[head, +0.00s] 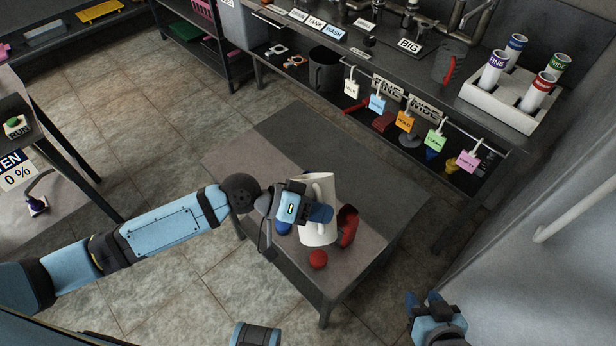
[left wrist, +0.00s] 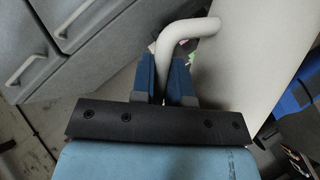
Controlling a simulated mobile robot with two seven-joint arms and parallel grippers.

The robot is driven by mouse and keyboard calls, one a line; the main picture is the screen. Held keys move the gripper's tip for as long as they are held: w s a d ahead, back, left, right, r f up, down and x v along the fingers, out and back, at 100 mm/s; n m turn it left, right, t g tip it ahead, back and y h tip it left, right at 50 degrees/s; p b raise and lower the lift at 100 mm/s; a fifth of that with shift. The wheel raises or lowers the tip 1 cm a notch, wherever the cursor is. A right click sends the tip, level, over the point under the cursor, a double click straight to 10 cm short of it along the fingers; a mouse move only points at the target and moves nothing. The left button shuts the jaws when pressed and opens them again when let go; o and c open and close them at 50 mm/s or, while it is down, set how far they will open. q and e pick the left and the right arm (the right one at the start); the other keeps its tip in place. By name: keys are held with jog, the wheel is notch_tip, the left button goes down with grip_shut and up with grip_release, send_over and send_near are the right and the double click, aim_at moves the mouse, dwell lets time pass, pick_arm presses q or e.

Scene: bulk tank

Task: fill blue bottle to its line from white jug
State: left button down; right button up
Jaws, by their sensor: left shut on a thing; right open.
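The white jug (head: 318,232) is over the small grey table, in my left gripper (head: 318,212). In the left wrist view, the fingers of my left gripper (left wrist: 166,88) are shut on the handle of the jug (left wrist: 250,50). A blue object (head: 284,229), likely the blue bottle, shows only in part behind my left gripper; its line is hidden. A blue shape (left wrist: 298,100) beside the jug in the left wrist view may be the same thing. My right gripper (head: 426,304) is open and empty at the lower right. The jug's contents cannot be seen.
A red container (head: 348,226) stands close to the jug's right side. A small red round thing (head: 318,260) lies near the table's front edge. The right part of the small table (head: 385,205) is bare. A bench (head: 440,75) with labelled tubes in a white rack (head: 500,103) stands behind.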

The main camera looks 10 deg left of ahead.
aim_at(316, 194)
pick_arm(q)
jog(key=shift+w+a+r+n+g, duration=0.15)
jog(key=shift+w+r+n+g, duration=0.15)
jog(key=shift+w+n, duration=0.1)
dwell(0.5)
jog(key=shift+w+a+r+n+g+h, duration=0.2)
jog(key=shift+w+r+n, duration=0.2)
jog(key=shift+r, duration=0.15)
jog(key=shift+w+a+r+n+g+h, duration=0.1)
jog(key=shift+w+r+n+g+h, duration=0.1)
jog(key=shift+w+r+n, duration=0.25)
dwell(2.0)
jog(key=shift+s+r, duration=0.1)
